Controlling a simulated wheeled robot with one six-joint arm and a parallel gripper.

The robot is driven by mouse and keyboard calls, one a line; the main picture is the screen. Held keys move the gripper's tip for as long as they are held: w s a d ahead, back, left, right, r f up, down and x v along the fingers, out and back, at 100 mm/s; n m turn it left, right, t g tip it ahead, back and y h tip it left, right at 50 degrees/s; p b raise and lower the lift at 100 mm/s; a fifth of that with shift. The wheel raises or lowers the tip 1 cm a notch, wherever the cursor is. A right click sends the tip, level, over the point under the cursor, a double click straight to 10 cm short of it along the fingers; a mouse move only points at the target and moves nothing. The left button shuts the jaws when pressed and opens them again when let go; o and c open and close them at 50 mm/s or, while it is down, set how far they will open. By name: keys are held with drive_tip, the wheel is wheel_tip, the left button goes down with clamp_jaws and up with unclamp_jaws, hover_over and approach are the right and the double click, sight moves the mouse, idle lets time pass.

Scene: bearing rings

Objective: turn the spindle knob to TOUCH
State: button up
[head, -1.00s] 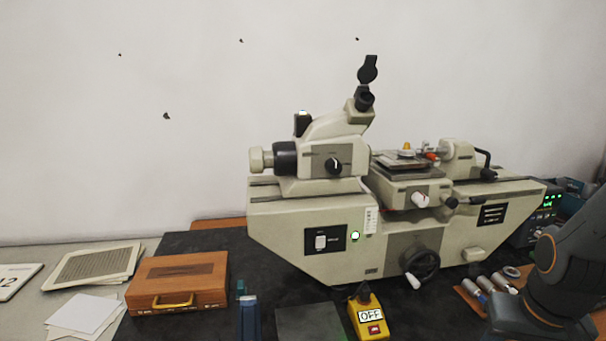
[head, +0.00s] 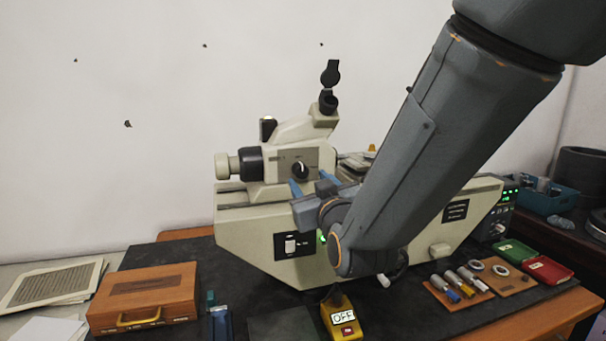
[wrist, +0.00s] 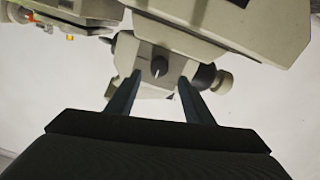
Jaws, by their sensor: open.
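The black round knob (head: 300,170) with a pale pointer line sits on the front panel of the cream measuring machine (head: 250,223). Its pointer stands roughly upright; the lettering around it is too small to read. My gripper (head: 308,186) is open, its two blue fingers pointing at that panel from just below and in front of the knob. In the wrist view the knob (wrist: 159,67) shows between the two fingertips, a little beyond them. The fingers look apart from it. My arm hides the middle of the machine, including most of its stage and the white knob there.
A wooden case (head: 145,296) stands at the left. A yellow box with an OFF sign (head: 341,317) lies in front. Metal cylinders on a wooden board (head: 460,296) and green (head: 515,251) and red (head: 547,270) cases are at the right. The eyepiece (head: 329,98) rises above the panel.

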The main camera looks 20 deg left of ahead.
sight(302, 173)
drive_tip(key=p+x, duration=0.2)
drive_tip(key=x, duration=0.4)
drive_tip(key=shift+w+a, duration=0.1)
drive_tip(key=shift+w, duration=0.25)
drive_tip(key=shift+f, duration=0.1)
drive_tip(key=c, duration=1)
drive_tip(key=shift+c, duration=0.2)
